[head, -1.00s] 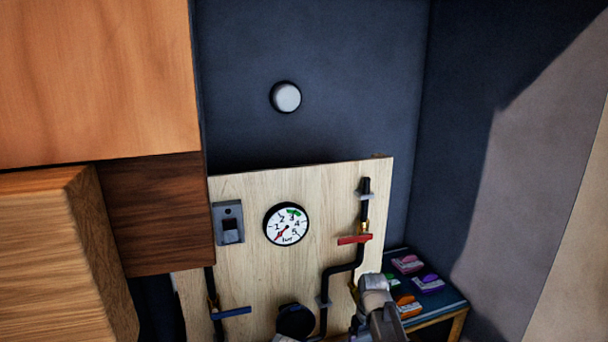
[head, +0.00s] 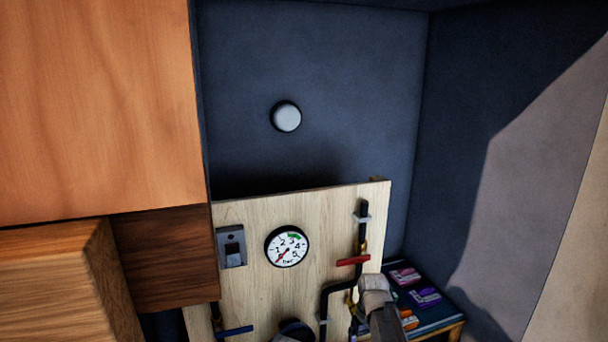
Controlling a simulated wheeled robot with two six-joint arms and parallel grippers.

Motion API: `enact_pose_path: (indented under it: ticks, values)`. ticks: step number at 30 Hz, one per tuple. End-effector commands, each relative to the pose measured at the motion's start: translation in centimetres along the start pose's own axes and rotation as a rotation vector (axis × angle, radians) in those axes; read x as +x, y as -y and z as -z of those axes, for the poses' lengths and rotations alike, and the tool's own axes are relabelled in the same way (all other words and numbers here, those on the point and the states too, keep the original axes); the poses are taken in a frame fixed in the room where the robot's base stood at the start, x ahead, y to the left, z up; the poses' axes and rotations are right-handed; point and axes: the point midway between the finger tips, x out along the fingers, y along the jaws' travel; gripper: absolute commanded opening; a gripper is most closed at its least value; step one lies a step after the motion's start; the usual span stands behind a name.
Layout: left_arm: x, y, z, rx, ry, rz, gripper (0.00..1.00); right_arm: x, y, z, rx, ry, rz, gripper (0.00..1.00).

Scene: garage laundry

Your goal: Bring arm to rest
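One of my arms (head: 381,312) rises from the bottom edge, right of centre, in front of the right part of the wooden panel. Its grey link is visible, but I cannot make out any fingers. No other arm shows. The panel (head: 240,285) carries a pressure gauge (head: 287,247) with its red needle at the low end, below the green zone. A red lever (head: 353,261) lies across the right pipe, close above the arm. A blue lever (head: 234,331) sits at the lower left.
Wooden cabinets (head: 100,100) fill the left side. A small table (head: 437,327) at the lower right holds several coloured packets, including a purple one (head: 425,297). A grey switch box (head: 231,246) is on the panel. A white round knob (head: 286,116) is on the dark wall.

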Motion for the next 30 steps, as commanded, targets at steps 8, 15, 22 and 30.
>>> enact_pose_path:
  ticks: [8, 15, 22, 30]
  values:
    - [-3.8, 0.4, -0.2, -0.002, 0.000, 0.000, 1.00, -3.8, 0.0, 0.0, 0.000, 0.000, 0.000, 0.89]
    - [-5.3, 0.5, -0.3, -0.007, 0.000, -0.001, 1.00, -5.4, 0.0, 0.0, 0.000, 0.000, 0.000, 0.89]
    - [-2.1, 0.2, -0.1, -0.001, 0.000, 0.000, 1.00, -2.1, 0.0, 0.0, 0.000, 0.000, 0.000, 0.89]
    - [1.2, -0.1, 0.1, 0.000, 0.000, 0.000, 1.00, 1.2, 0.0, 0.0, 0.000, 0.000, 0.000, 0.89]
